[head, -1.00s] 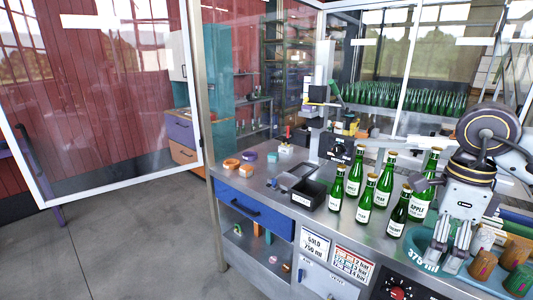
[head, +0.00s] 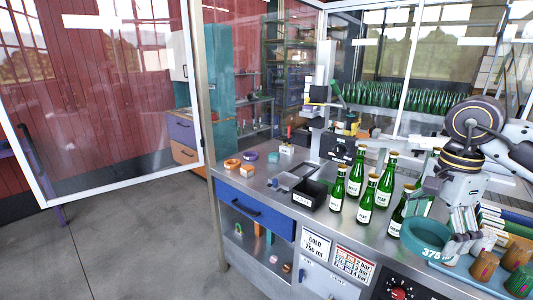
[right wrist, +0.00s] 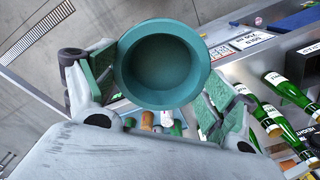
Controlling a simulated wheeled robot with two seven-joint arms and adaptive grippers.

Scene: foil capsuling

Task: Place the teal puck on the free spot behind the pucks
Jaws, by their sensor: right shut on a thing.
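The teal puck (head: 426,240) is a thick ring-like cup marked 375 ml. My right gripper (head: 462,240) is shut on it and holds it above the light blue tray at the right, beside the bottles. In the right wrist view the same teal puck (right wrist: 122,75) is between the two fingers, its hollow facing the camera. Small pucks stand at the far left of the steel bench: an orange one (head: 232,164), a purple one (head: 250,156) and a small blue-teal one (head: 273,157). My left gripper is not in view.
Several green bottles (head: 365,205) stand between the held puck and the small pucks. A black bin (head: 313,197) sits left of them. Brown and green stoppers (head: 516,255) stand on a light blue tray (head: 455,273) at the right. A glass door (head: 110,100) stands open at the left.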

